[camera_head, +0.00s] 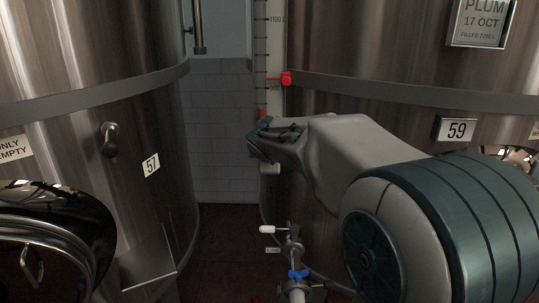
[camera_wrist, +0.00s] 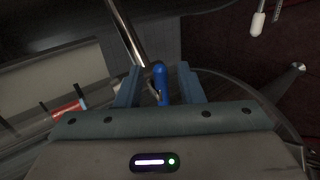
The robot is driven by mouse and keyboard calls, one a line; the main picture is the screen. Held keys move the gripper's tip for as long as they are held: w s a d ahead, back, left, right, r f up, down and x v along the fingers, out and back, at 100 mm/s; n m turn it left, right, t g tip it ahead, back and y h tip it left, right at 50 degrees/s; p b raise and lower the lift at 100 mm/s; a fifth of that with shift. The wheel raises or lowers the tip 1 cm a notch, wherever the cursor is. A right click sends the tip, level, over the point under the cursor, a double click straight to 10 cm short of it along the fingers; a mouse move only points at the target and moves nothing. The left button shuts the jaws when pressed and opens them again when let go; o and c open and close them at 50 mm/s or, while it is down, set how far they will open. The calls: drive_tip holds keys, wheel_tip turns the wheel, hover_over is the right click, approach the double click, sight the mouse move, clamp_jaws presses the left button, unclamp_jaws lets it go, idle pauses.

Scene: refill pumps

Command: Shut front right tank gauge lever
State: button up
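A blue lever handle (camera_wrist: 161,82) shows in the wrist view, next to a bright metal pipe (camera_wrist: 126,36). My gripper (camera_wrist: 161,88) is open, with one finger on each side of the handle and visible gaps to both. Depth between fingers and handle is hard to judge. In the head view my gripper (camera_head: 259,136) is at the lower end of the sight gauge (camera_head: 271,60), in front of the right tank (camera_head: 390,60) marked 59. The gauge carries a red marker (camera_head: 286,79). My gripper hides the blue handle in this view.
A white-handled lever (camera_head: 268,229) and a blue valve handle (camera_head: 298,275) sit low on the outlet pipework below my arm. Tank 57 (camera_head: 90,70) stands at the left. A narrow gap with a tiled wall (camera_head: 220,130) lies between the tanks.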

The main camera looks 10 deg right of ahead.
drive_tip(key=v, duration=1.4)
drive_tip(key=shift+f, duration=0.15)
drive_tip(key=s+f+m+g+y+p, duration=0.2)
drive_tip(key=s+f+m+g+p, duration=0.2)
drive_tip(key=s+f+m+g, duration=0.4)
drive_tip(key=s+f+m, duration=0.7)
drive_tip(key=s+f, duration=0.4)
drive_tip(key=s, duration=0.1)
drive_tip(key=shift+s+d+y, duration=0.2)
drive_tip(key=shift+y, duration=0.2)
